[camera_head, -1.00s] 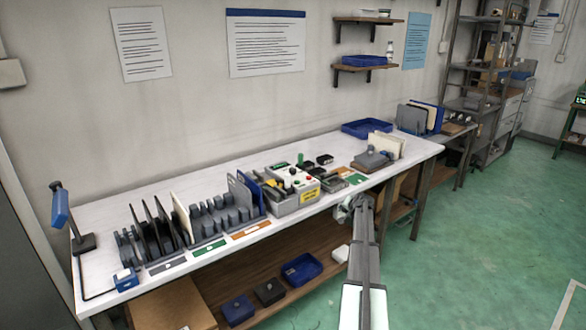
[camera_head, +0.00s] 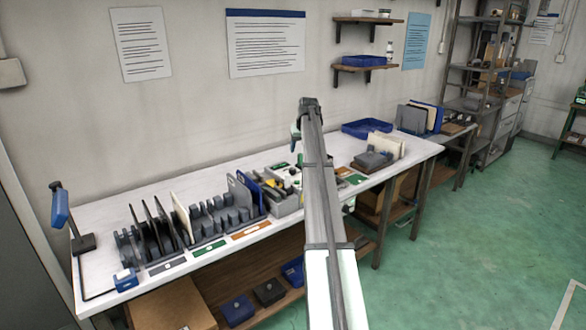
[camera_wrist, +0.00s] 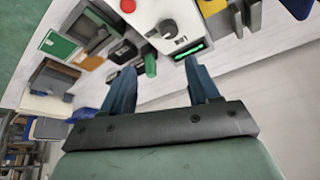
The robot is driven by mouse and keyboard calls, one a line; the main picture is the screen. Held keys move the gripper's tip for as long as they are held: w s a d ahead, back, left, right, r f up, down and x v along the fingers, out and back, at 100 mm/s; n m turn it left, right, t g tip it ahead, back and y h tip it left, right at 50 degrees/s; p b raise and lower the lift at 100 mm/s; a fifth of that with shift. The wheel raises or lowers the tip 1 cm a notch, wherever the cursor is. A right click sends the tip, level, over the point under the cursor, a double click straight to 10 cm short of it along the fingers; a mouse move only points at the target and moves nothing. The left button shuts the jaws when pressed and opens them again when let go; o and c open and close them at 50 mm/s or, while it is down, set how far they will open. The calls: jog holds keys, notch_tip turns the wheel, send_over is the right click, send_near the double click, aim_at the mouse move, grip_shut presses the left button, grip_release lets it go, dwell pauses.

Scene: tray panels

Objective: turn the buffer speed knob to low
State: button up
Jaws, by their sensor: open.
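In the wrist view a white control box (camera_wrist: 205,25) sits at the top, with a red button (camera_wrist: 128,5), a dark round knob (camera_wrist: 168,29) and a lit green strip (camera_wrist: 188,50). I cannot tell which control sets the buffer speed, nor read any setting. In the head view the box (camera_head: 285,208) is partly hidden behind my arm. My gripper (camera_wrist: 161,85) is open with nothing between its fingers, apart from the knob. In the head view my gripper (camera_head: 296,140) is raised above the bench, near the box.
A green cylinder (camera_wrist: 150,65) and black blocks (camera_wrist: 122,52) lie beside the box. Grey racks with upright panels (camera_head: 155,225) fill the bench's left.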

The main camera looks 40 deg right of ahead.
aim_at(293, 169)
jog(key=shift+n, duration=0.3)
jog(key=x, duration=0.4)
jog(key=a+x, duration=0.1)
jog(key=x, duration=0.3)
jog(key=a+x, duration=0.1)
jog(key=x, duration=0.3)
jog(key=shift+w+d+f, duration=0.15)
jog(key=shift+w+f, duration=0.2)
jog(key=shift+f, duration=0.05)
jog(key=shift+c, duration=0.2)
jog(key=c, duration=1)
